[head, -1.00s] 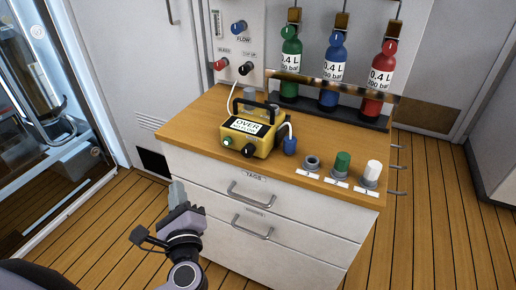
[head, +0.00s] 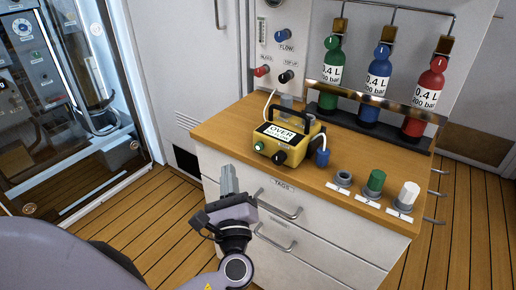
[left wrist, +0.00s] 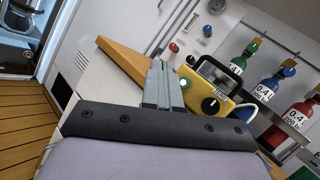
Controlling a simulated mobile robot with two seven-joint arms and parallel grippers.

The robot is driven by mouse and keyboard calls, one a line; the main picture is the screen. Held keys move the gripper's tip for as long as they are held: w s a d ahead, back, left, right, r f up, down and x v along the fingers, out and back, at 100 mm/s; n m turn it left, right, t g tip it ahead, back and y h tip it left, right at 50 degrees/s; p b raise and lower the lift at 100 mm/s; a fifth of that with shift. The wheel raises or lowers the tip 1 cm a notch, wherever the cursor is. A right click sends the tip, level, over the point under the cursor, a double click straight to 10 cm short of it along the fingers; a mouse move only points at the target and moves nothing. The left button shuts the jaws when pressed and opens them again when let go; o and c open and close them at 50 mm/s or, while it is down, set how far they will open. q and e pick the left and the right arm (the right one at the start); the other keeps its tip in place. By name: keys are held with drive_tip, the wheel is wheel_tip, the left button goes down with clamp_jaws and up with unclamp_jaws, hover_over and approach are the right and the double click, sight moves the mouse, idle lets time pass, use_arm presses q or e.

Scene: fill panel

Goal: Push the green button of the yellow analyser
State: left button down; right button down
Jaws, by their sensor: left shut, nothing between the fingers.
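The yellow analyser (head: 289,143) stands on the wooden counter top, with a black handle, a label reading "OVER" and a black knob on its front. Its green button (head: 259,146) is at the left of the front face; it also shows in the left wrist view (left wrist: 184,83), lit, just right of my fingertips. My left gripper (head: 228,170) is shut and empty, its fingers pointing up, in front of the cabinet and left of and below the analyser. A gap shows between fingertips and button in the head view. My right gripper is not in view.
The counter (head: 226,130) also carries a grey socket (head: 343,179), a green cap (head: 376,182) and a white cap (head: 407,196). Green, blue and red bottles (head: 378,83) stand in a rack behind a rail. Drawer handles (head: 278,205) stick out below the counter edge.

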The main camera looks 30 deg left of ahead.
sight(259, 147)
use_arm(q)
drive_tip(key=shift+w+d+b, duration=0.2)
drive_tip(key=shift+w+b, duration=0.3)
drive_tip(key=shift+w, duration=1.35)
drive_tip(key=shift+w+d+b, duration=0.15)
drive_tip(key=shift+w+b, duration=0.3)
drive_tip(key=shift+w, duration=1.4)
drive_tip(key=shift+w, duration=0.4)
drive_tip(key=shift+w+d+b, duration=0.15)
drive_tip(key=shift+w+b, duration=0.3)
drive_tip(key=shift+w, duration=0.25)
idle(0.4)
drive_tip(key=shift+s+p, duration=0.5)
drive_tip(key=shift+s, duration=0.65)
